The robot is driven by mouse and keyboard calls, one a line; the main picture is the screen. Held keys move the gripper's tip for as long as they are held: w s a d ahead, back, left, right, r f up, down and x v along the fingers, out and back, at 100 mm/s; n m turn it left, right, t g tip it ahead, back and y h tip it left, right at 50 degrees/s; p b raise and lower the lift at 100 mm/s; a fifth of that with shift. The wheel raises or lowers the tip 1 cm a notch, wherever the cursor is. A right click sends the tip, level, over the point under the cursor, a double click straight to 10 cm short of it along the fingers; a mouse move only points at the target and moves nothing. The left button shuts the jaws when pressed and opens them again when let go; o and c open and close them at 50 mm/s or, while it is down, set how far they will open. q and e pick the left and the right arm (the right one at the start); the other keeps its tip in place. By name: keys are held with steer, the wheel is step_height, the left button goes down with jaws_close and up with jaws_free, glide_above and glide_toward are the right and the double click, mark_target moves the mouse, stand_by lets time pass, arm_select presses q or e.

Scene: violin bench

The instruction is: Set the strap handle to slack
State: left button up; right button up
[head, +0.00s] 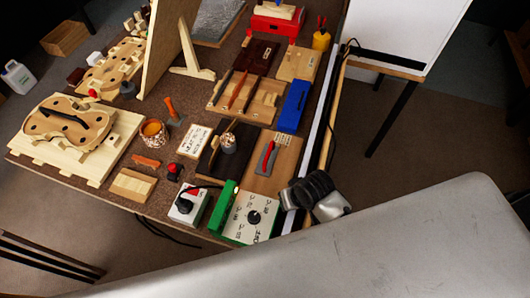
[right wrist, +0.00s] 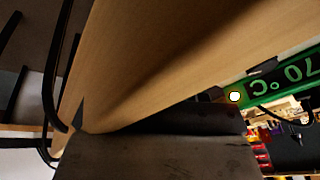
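I cannot pick out the strap handle with certainty. In the head view a red-and-grey lever-like piece (head: 267,159) lies on a wooden board (head: 285,168) near the right edge of the bench. My right gripper (head: 305,190), dark and bulky, is at the bench's right edge, just below and right of that board. In the right wrist view, dark gripper parts (right wrist: 155,150) fill the lower middle, close to a large pale wooden surface (right wrist: 175,50). Whether its fingers are apart is unclear, and nothing is clearly seen between them. My left gripper is not in view.
A panel with a black knob (head: 254,217) stands at the bench's near corner, beside a green display (head: 222,207); the display reads 70°C in the right wrist view (right wrist: 295,80). A blue case (head: 295,104) and violin body (head: 70,128) lie farther off. Open floor is right of the bench.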

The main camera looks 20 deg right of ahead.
steer(key=w+a+r+m, duration=0.15)
steer(key=w+r, duration=0.25)
steer(key=w, duration=0.4)
steer(key=m+g+p, duration=0.2)
steer(key=m, duration=0.3)
glide_toward(268, 154)
steer(key=f, duration=0.3)
steer(key=a+f, duration=0.1)
steer(key=f, duration=0.4)
steer(key=shift+w+a+f, duration=0.25)
steer(key=shift+w+f, duration=0.05)
jaws_close()
